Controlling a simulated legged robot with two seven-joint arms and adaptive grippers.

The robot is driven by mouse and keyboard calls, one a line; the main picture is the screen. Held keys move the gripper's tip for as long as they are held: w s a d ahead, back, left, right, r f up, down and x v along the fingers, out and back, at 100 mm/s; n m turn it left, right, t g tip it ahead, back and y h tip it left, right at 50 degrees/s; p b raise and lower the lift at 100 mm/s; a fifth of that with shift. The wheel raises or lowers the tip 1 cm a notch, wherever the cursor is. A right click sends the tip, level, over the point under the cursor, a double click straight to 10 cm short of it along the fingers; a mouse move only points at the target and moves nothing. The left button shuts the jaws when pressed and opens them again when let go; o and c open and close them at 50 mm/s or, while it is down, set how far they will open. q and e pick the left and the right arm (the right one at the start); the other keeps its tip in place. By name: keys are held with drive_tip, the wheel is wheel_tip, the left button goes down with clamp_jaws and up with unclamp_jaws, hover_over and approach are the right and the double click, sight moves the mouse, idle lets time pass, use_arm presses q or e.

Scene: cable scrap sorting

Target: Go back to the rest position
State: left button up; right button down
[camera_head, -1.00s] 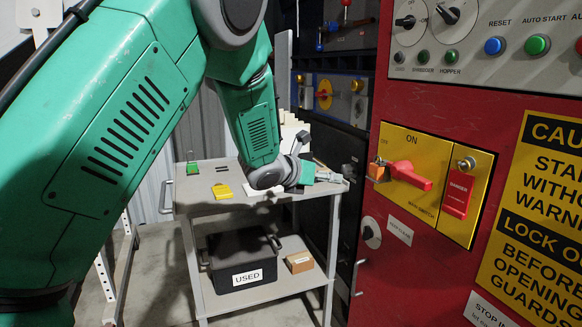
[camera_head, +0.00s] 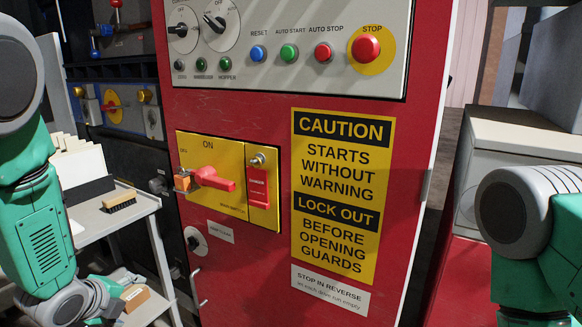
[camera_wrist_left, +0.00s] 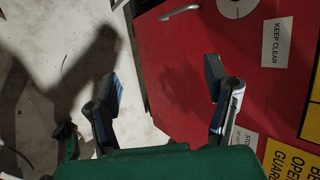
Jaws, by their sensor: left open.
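My left arm comes in from the left in the head view, with its gripper (camera_head: 122,283) low beside the cart, near the red cabinet (camera_head: 268,90). In the left wrist view the left gripper (camera_wrist_left: 165,85) is open, its two fingers apart with nothing between them. The red cabinet and its KEEP CLEAR label (camera_wrist_left: 274,43) show behind the fingers there. Part of my right arm shows at the right edge of the head view; its gripper is out of view.
A grey cart (camera_head: 140,205) at left holds a brush (camera_head: 119,201). A pale box unit (camera_head: 510,150) stands at right.

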use_arm(q)
drive_tip(key=s+d+f+n+g+p, duration=0.1)
drive_tip(key=s+d+f+n+g, duration=0.1)
drive_tip(key=s+f+n, duration=0.2)
drive_tip(key=s+d+f+n+g+p, duration=0.1)
drive_tip(key=s+d+f+n+g, duration=0.2)
drive_tip(key=s+n, duration=0.7)
drive_tip(key=s+d+f+n+g+p, duration=0.1)
drive_tip(key=s+f+n, duration=0.6)
drive_tip(key=s, duration=1.2)
drive_tip(key=shift+d+g, duration=0.85)
drive_tip(key=shift+g, duration=0.15)
drive_tip(key=shift+w, duration=0.15)
